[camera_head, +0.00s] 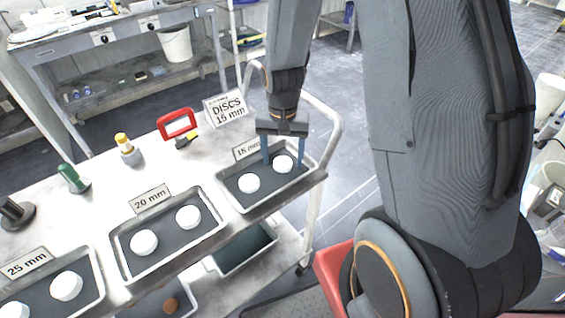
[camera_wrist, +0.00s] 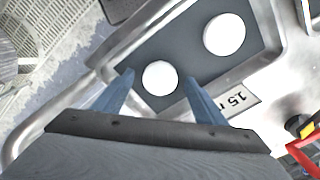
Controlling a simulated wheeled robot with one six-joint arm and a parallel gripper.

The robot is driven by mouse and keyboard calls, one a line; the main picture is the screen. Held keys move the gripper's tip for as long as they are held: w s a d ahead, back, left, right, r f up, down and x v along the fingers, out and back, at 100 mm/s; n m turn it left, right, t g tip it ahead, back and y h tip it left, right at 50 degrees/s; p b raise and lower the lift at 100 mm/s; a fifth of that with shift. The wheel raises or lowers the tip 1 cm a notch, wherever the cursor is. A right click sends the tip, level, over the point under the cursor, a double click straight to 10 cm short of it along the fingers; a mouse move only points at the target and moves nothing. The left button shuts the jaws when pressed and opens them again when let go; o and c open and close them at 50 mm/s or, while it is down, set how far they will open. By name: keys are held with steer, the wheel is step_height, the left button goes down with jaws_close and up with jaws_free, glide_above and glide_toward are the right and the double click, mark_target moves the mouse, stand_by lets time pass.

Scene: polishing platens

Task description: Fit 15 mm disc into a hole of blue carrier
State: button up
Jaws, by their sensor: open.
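Two white 15 mm discs lie in the tray labelled 15 mm (camera_head: 236,197). One disc (camera_head: 282,164) is at the right of the tray in the head view, the other (camera_head: 249,183) at the left. My gripper (camera_head: 284,163) is open and points down over the tray. Its blue fingers stand on either side of the right disc. In the wrist view this disc (camera_wrist: 160,77) shows between the fingertips (camera_wrist: 158,79), and the other disc (camera_wrist: 224,34) lies beyond. I cannot tell the exact fingertip height above the tray. No blue carrier is seen in either view.
A 20 mm tray (camera_head: 122,259) and a 25 mm tray (camera_head: 98,265) hold larger white discs on the same cart. A red-handled item (camera_head: 177,123), a yellow-topped bottle (camera_head: 127,150) and a green-handled tool (camera_head: 72,178) stand behind. The DISCS 15 mm sign (camera_head: 228,107) is near my gripper.

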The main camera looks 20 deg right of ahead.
steer(key=shift+f, duration=0.15)
steer(key=c, duration=1.2)
